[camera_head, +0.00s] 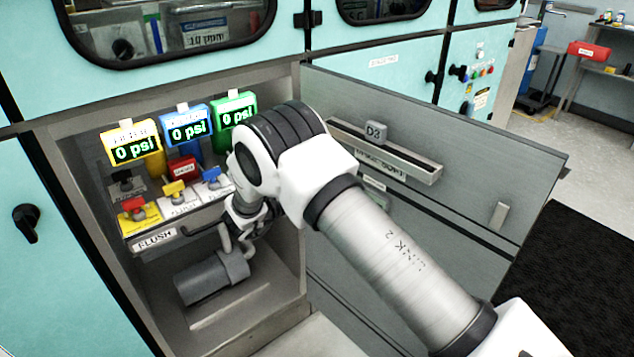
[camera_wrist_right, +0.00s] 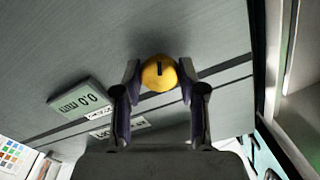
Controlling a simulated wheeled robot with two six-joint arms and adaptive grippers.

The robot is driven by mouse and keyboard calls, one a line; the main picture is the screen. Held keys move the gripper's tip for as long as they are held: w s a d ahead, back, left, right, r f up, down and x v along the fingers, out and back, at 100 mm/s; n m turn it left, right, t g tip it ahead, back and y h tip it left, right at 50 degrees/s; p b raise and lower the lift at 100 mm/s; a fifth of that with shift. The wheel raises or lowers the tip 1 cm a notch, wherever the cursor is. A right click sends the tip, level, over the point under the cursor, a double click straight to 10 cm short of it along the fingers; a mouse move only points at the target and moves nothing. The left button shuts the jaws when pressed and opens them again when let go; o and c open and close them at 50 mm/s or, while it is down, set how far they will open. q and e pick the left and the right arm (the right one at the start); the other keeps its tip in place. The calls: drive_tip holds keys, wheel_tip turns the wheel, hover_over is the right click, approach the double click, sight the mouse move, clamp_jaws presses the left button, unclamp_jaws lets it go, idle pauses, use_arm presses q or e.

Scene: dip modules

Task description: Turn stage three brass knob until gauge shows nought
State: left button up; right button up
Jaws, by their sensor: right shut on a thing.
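In the right wrist view a round brass-yellow knob (camera_wrist_right: 158,72) with a dark mark on its face sits between the two fingers of my right gripper (camera_wrist_right: 158,82), which is shut on it. Near it on the grey panel a small gauge (camera_wrist_right: 82,100) appears upside down and seems to read 0.0. In the head view my right gripper (camera_head: 246,222) is at the open cabinet bay, partly hidden by its own arm; the knob is hidden there. My left gripper is in neither view.
Yellow (camera_head: 133,151), blue (camera_head: 187,130) and green (camera_head: 236,112) displays each read 0 psi. Several small coloured valves and a grey cylinder (camera_head: 212,278) are in the bay. An open grey door (camera_head: 510,165) stands to the right, behind my right arm.

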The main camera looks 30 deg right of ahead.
drive_tip(key=shift+m+b, duration=0.6)
drive_tip(key=shift+m, duration=0.7)
drive_tip(key=o, duration=1.1)
drive_tip(key=shift+o, duration=0.2)
drive_tip(key=s+a, duration=0.1)
drive_tip(key=a, duration=0.6)
drive_tip(key=shift+s+a, duration=0.15)
drive_tip(key=shift+a, duration=0.05)
